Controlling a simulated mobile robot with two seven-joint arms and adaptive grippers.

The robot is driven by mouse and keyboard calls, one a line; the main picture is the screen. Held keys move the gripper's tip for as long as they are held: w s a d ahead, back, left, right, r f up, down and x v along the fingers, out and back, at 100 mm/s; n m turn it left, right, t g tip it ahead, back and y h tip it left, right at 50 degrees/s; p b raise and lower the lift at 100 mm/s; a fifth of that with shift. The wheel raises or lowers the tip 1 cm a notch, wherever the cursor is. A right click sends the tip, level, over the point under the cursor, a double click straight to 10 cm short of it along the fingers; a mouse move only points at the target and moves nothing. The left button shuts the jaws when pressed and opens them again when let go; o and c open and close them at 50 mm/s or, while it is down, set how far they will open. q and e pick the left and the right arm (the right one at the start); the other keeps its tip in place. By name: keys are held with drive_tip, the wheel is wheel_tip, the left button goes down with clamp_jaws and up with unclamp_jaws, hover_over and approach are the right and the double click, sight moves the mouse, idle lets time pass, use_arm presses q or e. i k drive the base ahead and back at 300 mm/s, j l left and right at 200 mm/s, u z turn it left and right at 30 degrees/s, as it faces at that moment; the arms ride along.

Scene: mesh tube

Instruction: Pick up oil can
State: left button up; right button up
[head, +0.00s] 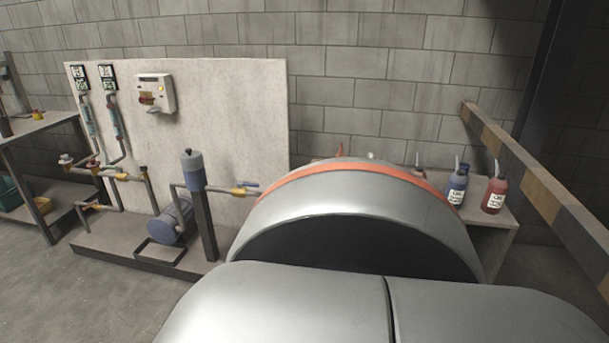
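A red can (494,195) with a white label and a thin pale spout stands upright on a low grey bench at the right. A blue can (457,187) of the same shape, also labelled, stands upright just left of it. The top of another reddish can (418,172) shows further left, mostly hidden. The labels are too small to read, so I cannot tell which is the oil can. Neither of my grippers is in view.
At left is a pale panel (230,115) with pipes and a blue pump (172,220). A workbench (40,122) stands far left. The centre foreground is blocked from sight.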

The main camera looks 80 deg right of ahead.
sight(497, 185)
drive_tip(key=k+z, duration=0.1)
drive_tip(key=z, duration=2.95)
drive_tip(key=i+l, duration=0.1)
drive_tip(key=l, duration=0.25)
drive_tip(key=i+l, duration=0.1)
drive_tip(key=l, duration=0.3)
drive_tip(key=i+l, duration=0.1)
drive_tip(key=l, duration=0.25)
drive_tip(key=i+l, duration=0.1)
drive_tip(key=l, duration=0.3)
